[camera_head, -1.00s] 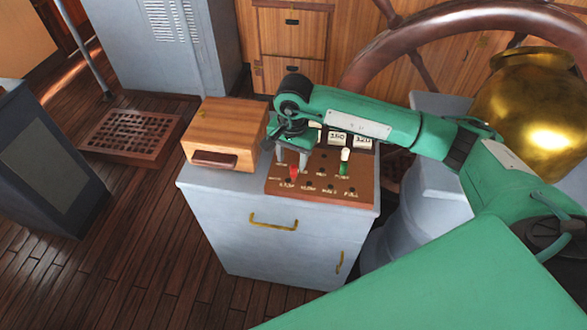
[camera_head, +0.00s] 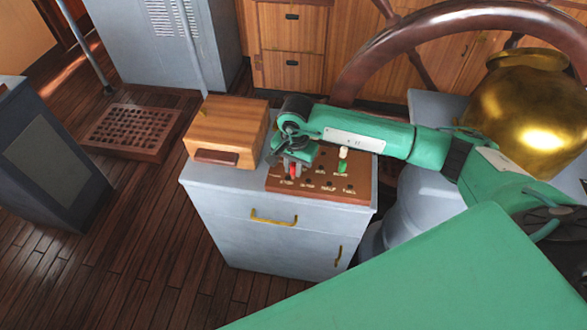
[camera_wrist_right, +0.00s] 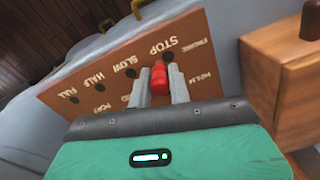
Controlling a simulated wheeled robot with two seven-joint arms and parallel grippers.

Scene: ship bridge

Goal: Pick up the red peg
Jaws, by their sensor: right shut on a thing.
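The red peg (camera_head: 293,170) stands at the left part of the brown peg board (camera_head: 330,189), near the STOP label. It also shows in the right wrist view (camera_wrist_right: 159,79), between the two fingers. My right gripper (camera_head: 292,166) reaches down over the board and is shut on the red peg. In the right wrist view the fingers (camera_wrist_right: 159,85) touch it from both sides. The peg's lower end is hidden, so I cannot tell whether it still sits in its hole. My left gripper is out of view.
A green peg with a white top (camera_head: 342,162) stands in the board to the right. A wooden box (camera_head: 228,135) sits left of the board on the grey cabinet (camera_head: 225,200). A ship's wheel (camera_head: 400,40) and a brass vessel (camera_head: 528,95) stand behind and right.

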